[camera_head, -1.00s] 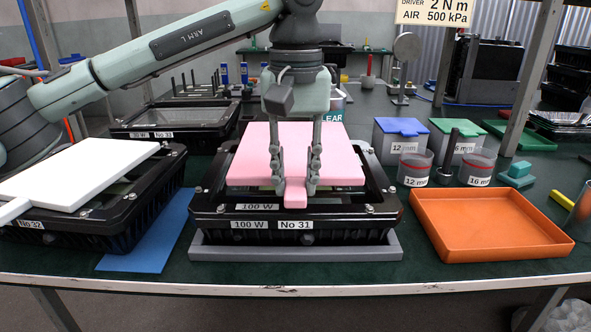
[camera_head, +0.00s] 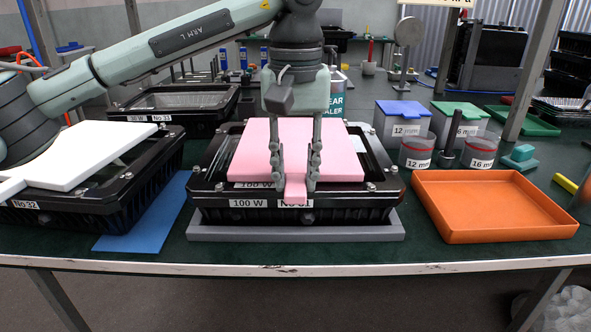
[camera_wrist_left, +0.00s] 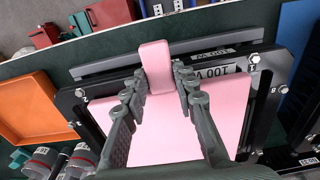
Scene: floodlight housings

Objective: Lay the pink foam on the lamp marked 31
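The pink foam (camera_head: 340,150) is a flat slab with a narrow tab at the front. My left gripper (camera_head: 296,183) is shut on that tab, one finger on each side, as the left wrist view (camera_wrist_left: 158,85) also shows. The slab lies level over the black lamp (camera_head: 370,205) labelled 100 W and No 31, inside the rim outline; I cannot tell whether it rests on it. The tab partly covers the front No 31 label. The lamp stands on a grey base (camera_head: 300,234). My right gripper is not in view.
A lamp marked No 32 (camera_head: 100,215) with white foam (camera_head: 85,155) stands at left beside a blue mat (camera_head: 150,215). An orange tray (camera_head: 495,205) and lidded boxes (camera_head: 402,120) are at right.

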